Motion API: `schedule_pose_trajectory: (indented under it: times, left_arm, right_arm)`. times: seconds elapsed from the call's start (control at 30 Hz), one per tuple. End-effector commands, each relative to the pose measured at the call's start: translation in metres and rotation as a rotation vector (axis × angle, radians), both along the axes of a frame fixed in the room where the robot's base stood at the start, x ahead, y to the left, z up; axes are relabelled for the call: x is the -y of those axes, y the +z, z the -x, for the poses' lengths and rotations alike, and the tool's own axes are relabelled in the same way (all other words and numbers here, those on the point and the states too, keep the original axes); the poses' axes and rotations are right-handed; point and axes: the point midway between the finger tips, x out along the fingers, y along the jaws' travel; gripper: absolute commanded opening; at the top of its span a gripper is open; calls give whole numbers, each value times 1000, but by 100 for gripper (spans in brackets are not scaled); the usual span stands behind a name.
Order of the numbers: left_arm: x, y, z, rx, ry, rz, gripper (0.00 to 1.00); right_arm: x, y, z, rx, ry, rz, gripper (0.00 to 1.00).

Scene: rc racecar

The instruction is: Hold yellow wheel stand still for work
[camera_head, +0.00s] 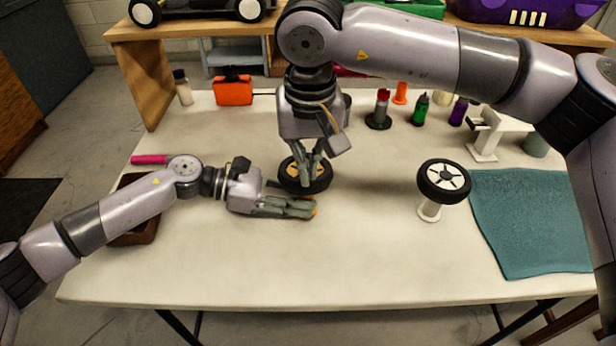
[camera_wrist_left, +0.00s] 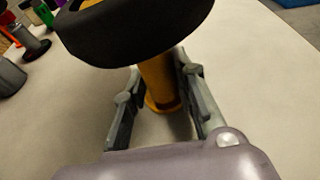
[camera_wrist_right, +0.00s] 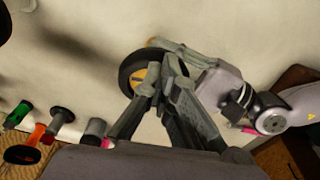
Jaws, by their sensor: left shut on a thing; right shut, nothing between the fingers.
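The yellow wheel stand (camera_wrist_left: 157,82) stands upright on the table in the left wrist view, its round foot on the tabletop. A black tyre wheel (camera_wrist_left: 135,32) sits on its top. My left gripper (camera_head: 300,207) lies low and is shut on the stand's post below the wheel. In the head view only a bit of the stand's yellow foot (camera_head: 313,213) shows past the fingers. My right gripper (camera_head: 308,176) points down over the wheel (camera_head: 318,184), shut and empty, its tips at the wheel's yellow hub. I cannot tell whether they touch it.
A second wheel (camera_head: 444,181) rests on a white stand (camera_head: 429,211) to the right, beside a teal towel (camera_head: 530,225). A brown tray (camera_head: 140,230) lies left under my left arm. Bottles (camera_head: 421,106) and an orange container (camera_head: 233,91) line the back. The table front (camera_head: 330,270) is clear.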

Motion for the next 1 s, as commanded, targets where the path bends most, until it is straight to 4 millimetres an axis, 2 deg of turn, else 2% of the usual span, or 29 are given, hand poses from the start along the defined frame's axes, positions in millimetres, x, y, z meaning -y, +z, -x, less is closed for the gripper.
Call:
schedule_pose_trajectory:
  times: [0.03, 0.33, 0.6, 0.77, 0.87, 1.0]
  left_arm:
    - [-2, -7, 0, -3, 2, -11, 1]
    - [-2, -7, 1, -3, 2, -11, 1]
    - [-2, -7, 1, -3, 1, -11, 1]
    - [-2, -7, 1, -3, 0, -11, 1]
    - [-2, -7, 1, -3, 0, -11, 1]
    - [-2, -7, 1, -3, 1, -11, 1]
  right_arm:
    - [0, -1, 0, 0, 0, 0, 0]
    - [0, -2, 0, -1, 0, 0, 0]
    - [0, -26, 1, -2, 0, 0, 0]
    - [0, -26, 0, 1, -1, 0, 0]
    - [0, -24, 6, 1, 1, -1, 0]
    - [3, -18, 23, 1, 3, 0, 0]
